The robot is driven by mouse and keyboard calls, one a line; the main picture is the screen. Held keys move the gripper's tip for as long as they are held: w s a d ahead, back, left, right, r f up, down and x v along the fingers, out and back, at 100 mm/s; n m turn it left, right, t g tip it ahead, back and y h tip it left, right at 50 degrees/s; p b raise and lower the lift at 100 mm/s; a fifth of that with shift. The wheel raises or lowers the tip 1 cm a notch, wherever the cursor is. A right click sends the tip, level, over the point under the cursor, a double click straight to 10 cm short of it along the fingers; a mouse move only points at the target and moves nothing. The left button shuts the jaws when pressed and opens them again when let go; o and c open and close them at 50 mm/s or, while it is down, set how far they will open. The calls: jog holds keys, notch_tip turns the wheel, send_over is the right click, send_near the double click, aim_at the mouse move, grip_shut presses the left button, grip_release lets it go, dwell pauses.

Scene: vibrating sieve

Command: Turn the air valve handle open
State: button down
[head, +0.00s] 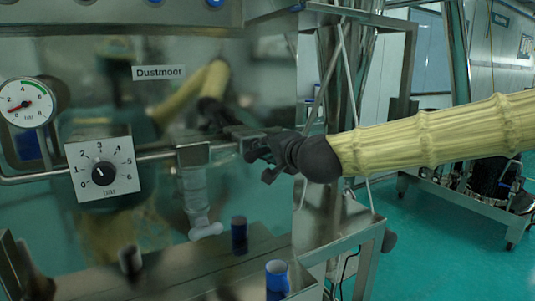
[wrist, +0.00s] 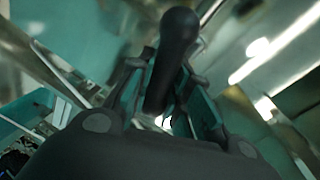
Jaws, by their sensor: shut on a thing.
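The air valve handle is a dark, rounded bar (wrist: 172,60) in the wrist view, standing lengthwise between the fingers of my gripper (wrist: 168,92). The fingers are closed in on it from both sides. In the head view my black gripper (head: 266,152) is at the right end of the metal air pipe (head: 155,155), against the valve there. The gripper mostly hides the handle in that view, so its exact angle cannot be told.
Left on the steel cabinet are a pressure gauge (head: 26,103) and a regulator dial (head: 103,171). A clear drop tube with a white end (head: 206,231) hangs under the pipe. Blue cylinders (head: 277,280) stand below. Free floor (head: 440,245) lies to the right.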

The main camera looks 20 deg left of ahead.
jog(key=shift+w+f+m+g+y+b, duration=0.15)
jog(key=shift+m+b, duration=0.35)
jog(key=shift+m, duration=0.25)
jog(key=shift+s+f+m+g+y+b, duration=0.15)
jog(key=shift+m+b, duration=0.3)
jog(key=shift+m, duration=0.3)
jog(key=c, duration=1.3)
grip_release()
jog(key=shift+w, duration=0.1)
jog(key=v, duration=1.2)
jog(key=shift+d, duration=0.1)
